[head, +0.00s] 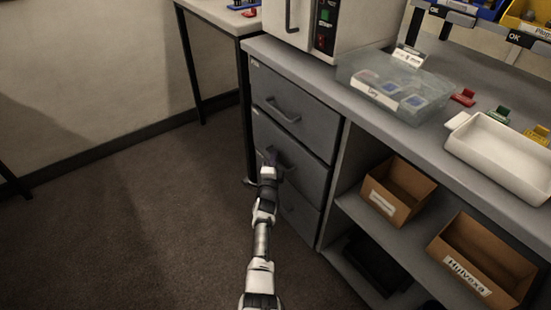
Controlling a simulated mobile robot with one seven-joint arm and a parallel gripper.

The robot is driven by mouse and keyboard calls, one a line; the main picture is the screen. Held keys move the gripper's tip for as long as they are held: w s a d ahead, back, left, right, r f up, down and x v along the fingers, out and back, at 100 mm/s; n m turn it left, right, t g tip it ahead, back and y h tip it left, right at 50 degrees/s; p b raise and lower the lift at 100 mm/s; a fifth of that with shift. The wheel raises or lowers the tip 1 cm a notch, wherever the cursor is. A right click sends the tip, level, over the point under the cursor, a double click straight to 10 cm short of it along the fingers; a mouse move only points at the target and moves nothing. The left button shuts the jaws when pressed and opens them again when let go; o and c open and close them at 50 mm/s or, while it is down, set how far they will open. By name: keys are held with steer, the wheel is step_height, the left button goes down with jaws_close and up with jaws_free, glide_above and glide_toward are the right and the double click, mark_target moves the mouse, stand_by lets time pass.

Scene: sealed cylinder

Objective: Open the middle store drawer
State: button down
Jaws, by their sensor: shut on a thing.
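The grey store cabinet has three stacked drawers under the counter. The middle drawer (310,172) looks flush with the others. Its bar handle (286,165) is partly hidden behind my gripper. My gripper (271,158) is at the left part of this handle and is shut on it. The fingertips are small and dark here, so the exact hold is hard to see. The top drawer (300,118) with its handle is shut above. The bottom drawer (298,211) is shut below and partly hidden by my arm.
Open shelves right of the drawers hold cardboard boxes (397,190) (482,262). On the counter (330,82) stand a white oven-like appliance (345,22), a clear lidded box (394,82) and a white tray (503,150). A table leg (190,65) stands left. The floor (140,220) before the drawers is clear.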

steer(key=s+a+p, duration=0.4)
steer(key=s+a, duration=0.4)
steer(key=a, duration=0.2)
steer(key=s+a+p, duration=0.5)
steer(key=s+a, duration=0.2)
steer(key=a, duration=0.4)
steer(key=shift+s+a, duration=0.2)
steer(key=shift+s, duration=0.15)
steer(key=c, duration=1.5)
jaws_free()
steer(key=p+v, duration=0.1)
steer(key=v, duration=1.2)
steer(key=shift+s, duration=0.4)
